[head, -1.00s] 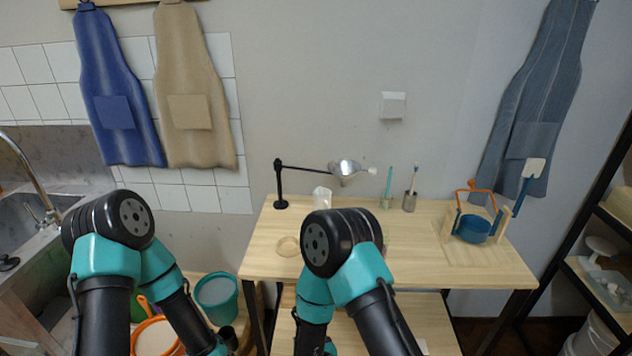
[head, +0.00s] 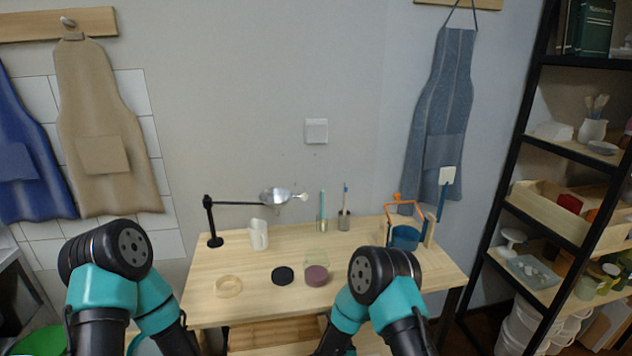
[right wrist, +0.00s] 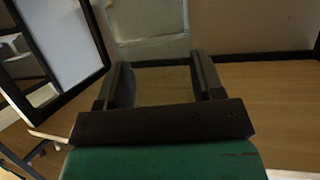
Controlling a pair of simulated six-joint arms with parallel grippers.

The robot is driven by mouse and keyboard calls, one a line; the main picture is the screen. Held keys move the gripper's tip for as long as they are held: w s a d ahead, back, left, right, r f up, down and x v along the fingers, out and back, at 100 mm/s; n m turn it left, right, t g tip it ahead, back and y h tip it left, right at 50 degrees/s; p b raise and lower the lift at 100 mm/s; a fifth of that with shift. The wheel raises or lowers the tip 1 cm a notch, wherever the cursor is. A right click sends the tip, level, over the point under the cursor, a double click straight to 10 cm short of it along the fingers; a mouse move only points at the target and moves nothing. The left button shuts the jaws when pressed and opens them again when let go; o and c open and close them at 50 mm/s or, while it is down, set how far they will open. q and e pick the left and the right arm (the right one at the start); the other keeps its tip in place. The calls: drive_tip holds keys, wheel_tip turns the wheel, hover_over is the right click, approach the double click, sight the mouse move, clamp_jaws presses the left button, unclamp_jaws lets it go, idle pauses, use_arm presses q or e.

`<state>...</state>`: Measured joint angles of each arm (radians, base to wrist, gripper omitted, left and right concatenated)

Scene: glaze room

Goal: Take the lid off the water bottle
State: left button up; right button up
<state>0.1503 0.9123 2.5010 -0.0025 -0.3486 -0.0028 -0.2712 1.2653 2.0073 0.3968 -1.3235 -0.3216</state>
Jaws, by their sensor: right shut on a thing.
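I cannot make out a water bottle or its lid in either view. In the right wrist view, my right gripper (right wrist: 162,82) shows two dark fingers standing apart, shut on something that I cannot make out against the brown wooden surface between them. In the head view my right arm's elbow hides part of the table, and its gripper is out of sight. My left arm is at the left, and its gripper does not show. A flat black disc (head: 282,275) and a mauve round piece (head: 317,276) lie on the table.
The wooden table (head: 260,305) carries a lamp (head: 211,222), a white pitcher (head: 258,236), a pale ring (head: 228,287), two brush holders (head: 323,226) (head: 343,222) and a blue pot (head: 404,237). A black shelf rack (head: 516,170) stands at the right.

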drive_tip(key=s+d+r+n+y, duration=0.1)
drive_tip(key=s+r+n+y, duration=0.1)
drive_tip(key=r, duration=1.1)
drive_tip(key=s+d+r+n+g+y, duration=0.1)
drive_tip(key=s+r+n+y, duration=0.1)
drive_tip(key=r, duration=1.2)
drive_tip(key=shift+s+d+r+n+y, duration=0.15)
drive_tip(key=shift+s+r+n+y, duration=0.15)
drive_tip(key=shift+s+y, duration=0.7)
drive_tip(key=shift+s+h, duration=0.25)
drive_tip(key=shift+h, duration=0.05)
